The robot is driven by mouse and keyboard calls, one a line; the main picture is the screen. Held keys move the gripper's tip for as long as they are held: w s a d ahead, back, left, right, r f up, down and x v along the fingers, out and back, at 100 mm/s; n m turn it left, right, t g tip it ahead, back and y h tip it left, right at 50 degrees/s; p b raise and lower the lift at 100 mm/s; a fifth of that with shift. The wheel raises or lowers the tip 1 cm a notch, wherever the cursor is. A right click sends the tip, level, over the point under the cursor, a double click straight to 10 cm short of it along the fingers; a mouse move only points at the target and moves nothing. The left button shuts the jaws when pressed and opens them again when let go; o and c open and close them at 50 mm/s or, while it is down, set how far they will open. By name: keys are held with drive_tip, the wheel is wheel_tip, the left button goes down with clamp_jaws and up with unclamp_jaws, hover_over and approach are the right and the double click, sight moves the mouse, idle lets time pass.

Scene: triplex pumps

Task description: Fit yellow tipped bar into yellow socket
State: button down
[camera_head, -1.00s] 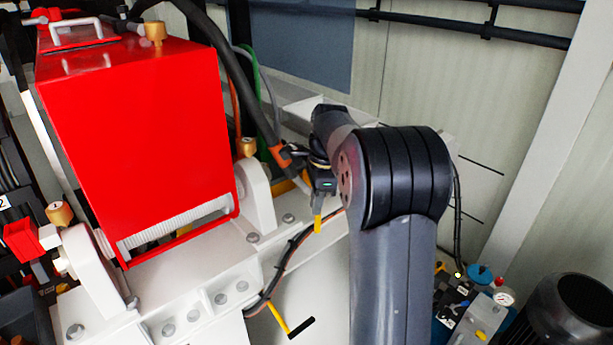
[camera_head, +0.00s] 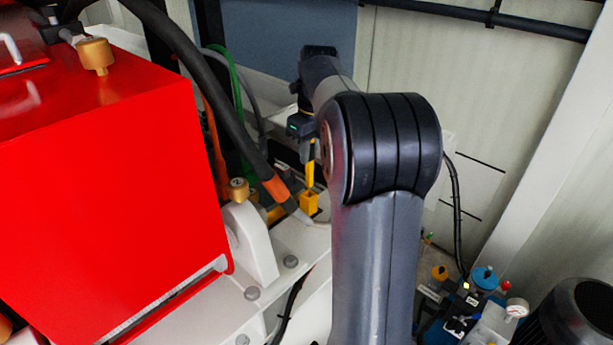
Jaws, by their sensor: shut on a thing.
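My gripper (camera_head: 308,148) is beyond the elbow of my arm, partly hidden by it, and points down. It is shut on the yellow tipped bar (camera_head: 310,175), of which a yellow length shows below the fingers. The yellow socket (camera_head: 308,204), a small yellow block, stands on the white frame directly below the bar in the picture. The bar's lower end appears at the socket's top. I cannot tell whether it is inside, touching or just in front of it.
A large red housing (camera_head: 110,190) fills the left. A thick black hose with an orange end (camera_head: 276,188) runs down close beside the socket on its left. A white bracket (camera_head: 252,240) stands nearer. Gauges and fittings (camera_head: 483,278) are at lower right.

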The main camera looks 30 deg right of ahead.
sight(307, 182)
drive_tip(key=shift+f, duration=2.65)
drive_tip(key=shift+f, duration=0.1)
drive_tip(key=shift+f, duration=0.55)
drive_tip(key=c, duration=1.4)
unclamp_jaws()
drive_tip(key=shift+c, duration=0.2)
drive_tip(key=shift+r, duration=0.15)
wheel_tip(307, 182, up, 13)
drive_tip(key=s, duration=0.1)
drive_tip(key=shift+s+d, duration=0.15)
drive_tip(key=shift+d, duration=0.1)
